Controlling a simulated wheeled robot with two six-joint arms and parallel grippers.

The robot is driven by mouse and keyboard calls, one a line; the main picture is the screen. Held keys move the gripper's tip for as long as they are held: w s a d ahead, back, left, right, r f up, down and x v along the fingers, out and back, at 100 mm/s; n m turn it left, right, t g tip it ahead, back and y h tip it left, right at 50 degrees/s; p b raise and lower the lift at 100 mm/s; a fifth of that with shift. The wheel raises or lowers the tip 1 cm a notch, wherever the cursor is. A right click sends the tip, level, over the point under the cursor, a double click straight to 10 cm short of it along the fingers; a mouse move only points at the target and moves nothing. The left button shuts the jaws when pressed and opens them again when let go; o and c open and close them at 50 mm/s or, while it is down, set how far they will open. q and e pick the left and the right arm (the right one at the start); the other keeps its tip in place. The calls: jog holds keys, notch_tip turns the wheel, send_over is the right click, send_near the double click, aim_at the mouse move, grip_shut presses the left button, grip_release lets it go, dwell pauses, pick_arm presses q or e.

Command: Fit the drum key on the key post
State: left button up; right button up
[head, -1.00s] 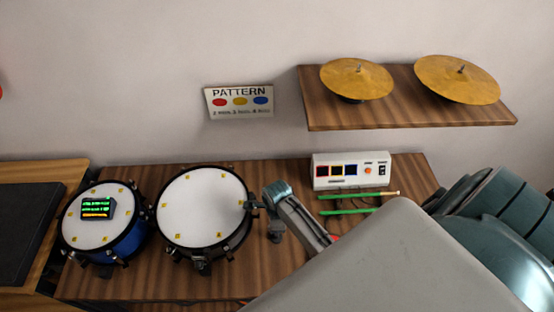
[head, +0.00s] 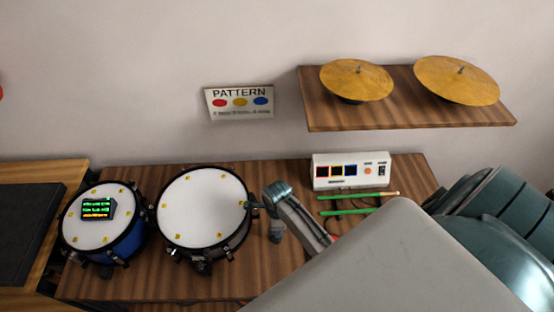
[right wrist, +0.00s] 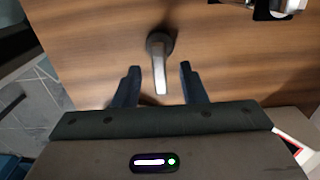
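My right gripper (right wrist: 159,68) is open and empty in the right wrist view, with its two dark fingers apart. Between and just beyond them is a grey upright piece (right wrist: 159,66) with a dark round foot on the wood. It looks like the key post, but I cannot tell whether a key is on it. No contact with the fingers shows. In the head view my right arm reaches in beside the larger drum (head: 203,208), and its fingers cannot be made out clearly. I cannot pick out a separate drum key. My left gripper is not in view.
The blue drum (head: 128,242), carrying a small lit display (head: 98,208), stands left on the wooden table (head: 135,285). A white control box (head: 352,171) and green sticks (head: 352,196) lie at the back right. Two cymbals (head: 356,80) sit on a shelf (head: 400,115) above.

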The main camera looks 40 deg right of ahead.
notch_tip(320, 180, up, 11)
jog(key=b, duration=0.2)
dwell(0.6)
jog(key=shift+f, duration=0.1)
dwell(0.4)
